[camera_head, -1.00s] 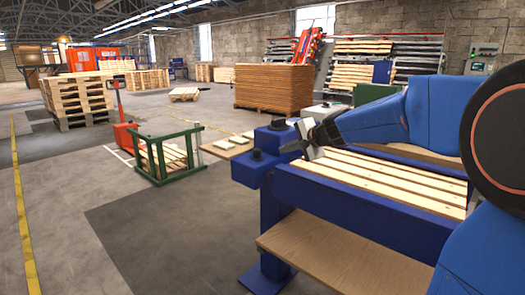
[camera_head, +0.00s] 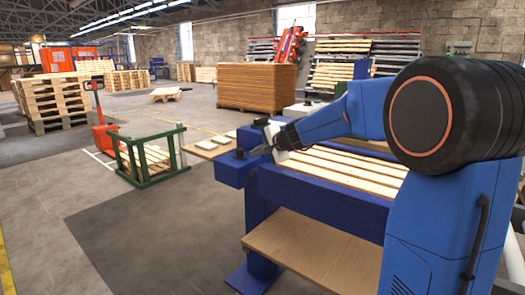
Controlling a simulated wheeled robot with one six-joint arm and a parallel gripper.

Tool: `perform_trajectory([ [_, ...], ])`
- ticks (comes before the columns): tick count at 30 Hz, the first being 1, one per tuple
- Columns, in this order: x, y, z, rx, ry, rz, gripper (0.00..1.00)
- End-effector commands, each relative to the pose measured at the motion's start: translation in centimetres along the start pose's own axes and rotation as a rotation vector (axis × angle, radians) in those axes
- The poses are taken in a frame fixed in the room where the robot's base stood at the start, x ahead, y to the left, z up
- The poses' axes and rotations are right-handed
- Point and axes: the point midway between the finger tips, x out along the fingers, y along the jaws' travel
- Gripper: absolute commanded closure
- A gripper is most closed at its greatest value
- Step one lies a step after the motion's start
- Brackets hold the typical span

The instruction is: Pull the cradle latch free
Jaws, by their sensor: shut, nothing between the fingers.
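My gripper (camera_head: 256,151) is shut and empty, its dark fingertips pointing left over the left end of the blue bench (camera_head: 318,193). The tips are close to a black knob (camera_head: 239,153) on top of a blue block (camera_head: 231,171) at the bench corner. I cannot tell whether they touch it. A second black knob (camera_head: 260,122) sits on another blue block behind. A pale plate (camera_head: 275,139) shows at my gripper. No part is clearly recognisable as the cradle latch; part of the corner behind my gripper is hidden.
Wooden slats (camera_head: 345,172) lie along the bench top, and a wooden shelf (camera_head: 310,252) is below. A green frame (camera_head: 150,168) with planks stands on the floor to the left. A brown board stack (camera_head: 256,87) stands behind. The grey floor at the front left is clear.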

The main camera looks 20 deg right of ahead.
Motion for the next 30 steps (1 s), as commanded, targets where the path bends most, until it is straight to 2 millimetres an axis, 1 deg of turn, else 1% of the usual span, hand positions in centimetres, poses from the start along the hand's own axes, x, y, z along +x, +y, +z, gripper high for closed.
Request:
perform_trajectory([
  [1,1.0,0.1,0.1,0.000,-0.002,0.002,1.00],
  [3,2.1,0.1,0.1,0.001,-0.002,0.002,1.00],
  [6,3.3,-0.8,0.0,-0.002,-0.001,0.001,1.00],
  [12,4.9,-1.7,0.0,0.000,0.000,0.001,1.00],
  [16,5.2,-1.9,0.0,-0.001,0.000,0.001,1.00],
  [26,5.3,-2.0,0.0,0.000,0.000,0.000,1.00],
  [30,5.9,-2.4,0.2,-0.001,-0.001,0.001,1.00],
])
